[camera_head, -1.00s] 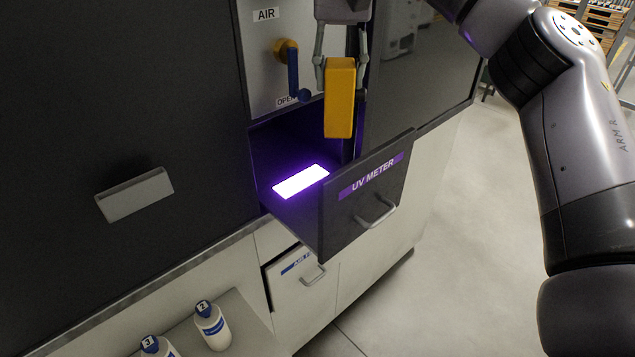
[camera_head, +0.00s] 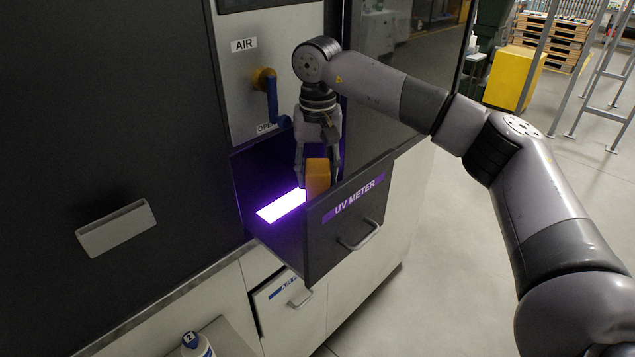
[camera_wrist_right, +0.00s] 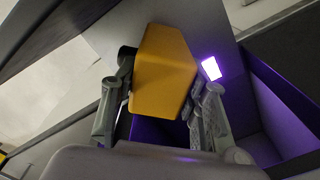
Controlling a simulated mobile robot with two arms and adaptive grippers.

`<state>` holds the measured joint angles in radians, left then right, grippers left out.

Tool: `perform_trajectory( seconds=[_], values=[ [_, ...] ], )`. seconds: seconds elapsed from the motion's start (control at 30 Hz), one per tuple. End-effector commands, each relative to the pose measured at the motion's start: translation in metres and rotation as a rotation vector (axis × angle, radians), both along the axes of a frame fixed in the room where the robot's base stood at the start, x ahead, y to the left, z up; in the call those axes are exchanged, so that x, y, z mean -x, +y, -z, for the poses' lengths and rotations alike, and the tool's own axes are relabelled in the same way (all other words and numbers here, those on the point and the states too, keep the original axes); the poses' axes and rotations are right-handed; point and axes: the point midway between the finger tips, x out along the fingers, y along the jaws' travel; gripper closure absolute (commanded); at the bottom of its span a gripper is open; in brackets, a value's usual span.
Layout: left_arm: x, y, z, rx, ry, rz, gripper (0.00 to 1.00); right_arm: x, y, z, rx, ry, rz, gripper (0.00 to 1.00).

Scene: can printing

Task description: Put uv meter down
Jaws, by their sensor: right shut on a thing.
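The yellow-orange UV meter (camera_head: 318,176) is a block held upright in the open drawer labelled UV METER (camera_head: 345,220). Its lower part is hidden behind the drawer front. My right gripper (camera_head: 318,172) is shut on it from above, with its fingers reaching into the drawer. In the right wrist view the meter (camera_wrist_right: 162,72) sits between the two fingers (camera_wrist_right: 160,105). A bright violet-white lit panel (camera_head: 282,206) shows on the drawer floor, left of the meter. I cannot tell whether the meter touches the floor. My left gripper is not in view.
A blue-handled AIR valve (camera_head: 271,98) is on the panel behind the drawer. A partly open lower drawer (camera_head: 290,298) is below. A numbered white bottle (camera_head: 195,344) stands at the bottom left. Open floor (camera_head: 450,240) lies to the right.

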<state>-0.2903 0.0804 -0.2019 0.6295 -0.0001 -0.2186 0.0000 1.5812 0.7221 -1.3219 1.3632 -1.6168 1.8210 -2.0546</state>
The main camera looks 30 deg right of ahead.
Motion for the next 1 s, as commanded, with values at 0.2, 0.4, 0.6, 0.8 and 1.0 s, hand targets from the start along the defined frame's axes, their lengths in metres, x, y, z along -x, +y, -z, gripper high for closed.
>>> perform_trajectory(
  seconds=[0.2,0.4,0.6,0.8,1.0],
  values=[
    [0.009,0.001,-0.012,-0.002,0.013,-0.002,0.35,0.001,0.0,0.03,0.001,0.003,0.0,0.94],
    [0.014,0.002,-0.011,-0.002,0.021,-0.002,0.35,0.0,0.0,0.036,0.0,0.0,0.0,0.94],
    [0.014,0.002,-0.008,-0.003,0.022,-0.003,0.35,0.0,0.0,0.039,0.0,0.0,0.0,0.94],
    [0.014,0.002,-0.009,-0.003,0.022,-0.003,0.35,0.0,0.0,0.038,0.0,0.001,0.0,0.47],
    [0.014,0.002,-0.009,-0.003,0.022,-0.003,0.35,0.0,0.0,0.038,0.0,0.001,0.0,0.39]
  ],
)
